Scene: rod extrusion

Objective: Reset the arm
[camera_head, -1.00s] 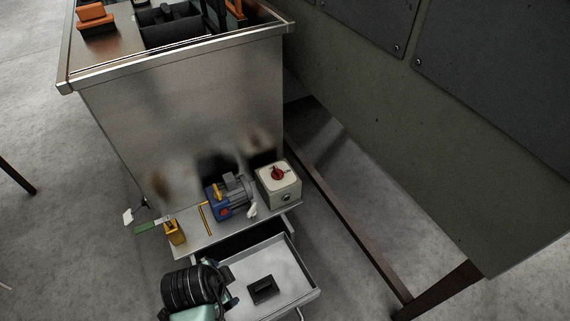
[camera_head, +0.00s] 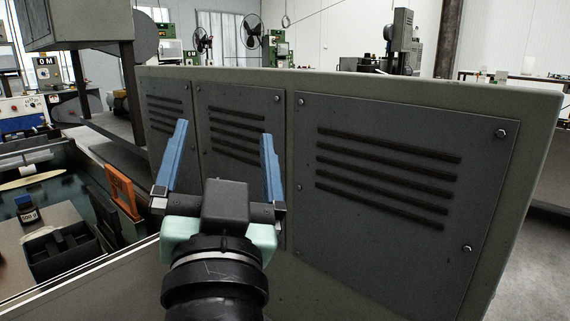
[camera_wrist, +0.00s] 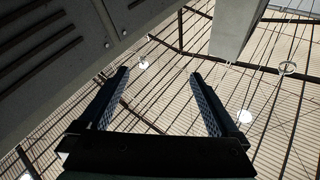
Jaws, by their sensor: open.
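My gripper (camera_head: 224,145) is raised in the head view, with its two blue fingers wide apart and pointing up. Nothing is between the fingers. It stands in front of the grey vented machine panel (camera_head: 383,245); I cannot tell the exact gap. In the wrist view my gripper (camera_wrist: 160,80) also shows open and empty, with the ceiling beyond it.
The grey machine housing fills the middle and right. Fans and machines stand far back. A grey box (camera_head: 75,22) hangs at upper left.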

